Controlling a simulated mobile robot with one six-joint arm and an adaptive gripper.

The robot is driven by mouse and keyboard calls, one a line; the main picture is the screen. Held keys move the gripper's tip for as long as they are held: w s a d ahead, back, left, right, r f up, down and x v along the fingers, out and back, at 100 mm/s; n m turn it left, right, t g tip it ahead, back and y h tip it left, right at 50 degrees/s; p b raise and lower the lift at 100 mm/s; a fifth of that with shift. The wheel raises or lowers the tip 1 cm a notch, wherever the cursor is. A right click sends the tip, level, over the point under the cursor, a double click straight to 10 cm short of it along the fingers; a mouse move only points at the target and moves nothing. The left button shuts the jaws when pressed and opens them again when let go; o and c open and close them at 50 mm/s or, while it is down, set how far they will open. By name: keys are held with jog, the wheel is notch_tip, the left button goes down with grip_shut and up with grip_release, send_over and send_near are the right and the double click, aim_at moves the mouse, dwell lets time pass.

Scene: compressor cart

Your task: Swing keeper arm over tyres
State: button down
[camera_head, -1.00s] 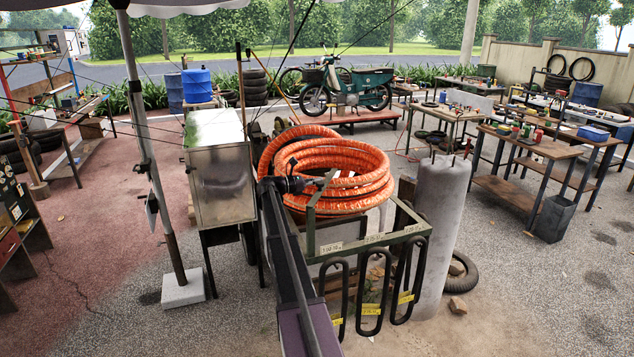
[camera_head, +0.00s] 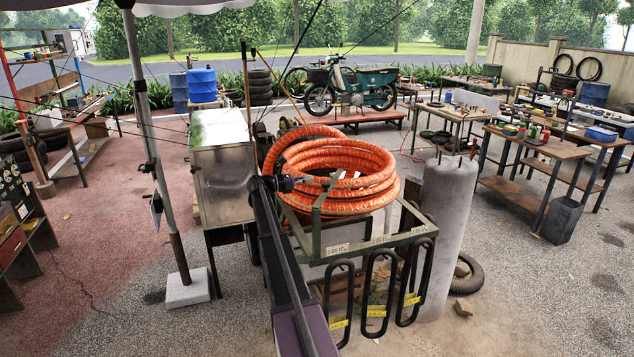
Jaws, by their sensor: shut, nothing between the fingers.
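A green metal rack (camera_head: 372,247) stands in front of me with several black looped tyres or tubes (camera_head: 377,295) hanging below its front rail. White size labels are on the rail and yellow tags on the loops. A thin green upright (camera_head: 316,228) rises at the rack's left front, with a short slanted piece at its top, possibly the keeper arm. My gripper (camera_head: 306,181) is shut and empty, pointing right. It is just left of that top piece, in front of the orange hose coil. I cannot tell whether they touch.
A coiled orange hose (camera_head: 375,165) fills the space behind my gripper. A metal cabinet (camera_head: 222,175) is close on the left, and a grey concrete pillar (camera_head: 445,225) on the right. A tent pole (camera_head: 155,165) stands farther left.

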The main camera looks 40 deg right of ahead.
jog(key=w+a, duration=0.3)
jog(key=w, duration=0.4)
jog(key=shift+a, duration=0.25)
jog(key=shift+r, duration=0.1)
jog(key=s+a+f+m+t+y, duration=0.2)
jog(key=s+a+f, duration=0.3)
jog(key=a, duration=0.5)
jog(key=s+a+f+m+t+y, duration=0.25)
jog(key=s+a+f, duration=0.2)
jog(key=a, duration=0.55)
jog(key=s+a+f+m+t+y, duration=0.25)
jog(key=s+a+f, duration=0.2)
jog(key=a, duration=0.55)
jog(key=s+a+f+m+y, duration=0.2)
jog(key=s+a+y, duration=0.2)
jog(key=s+a, duration=0.5)
jog(key=s+a+f+m+t+y, duration=0.1)
jog(key=s+a+f+m+y, duration=0.2)
jog(key=s+a, duration=0.6)
jog(key=a+y, duration=0.1)
jog(key=a, duration=0.7)
jog(key=shift+s+y, duration=0.3)
jog(key=shift+y, duration=0.1)
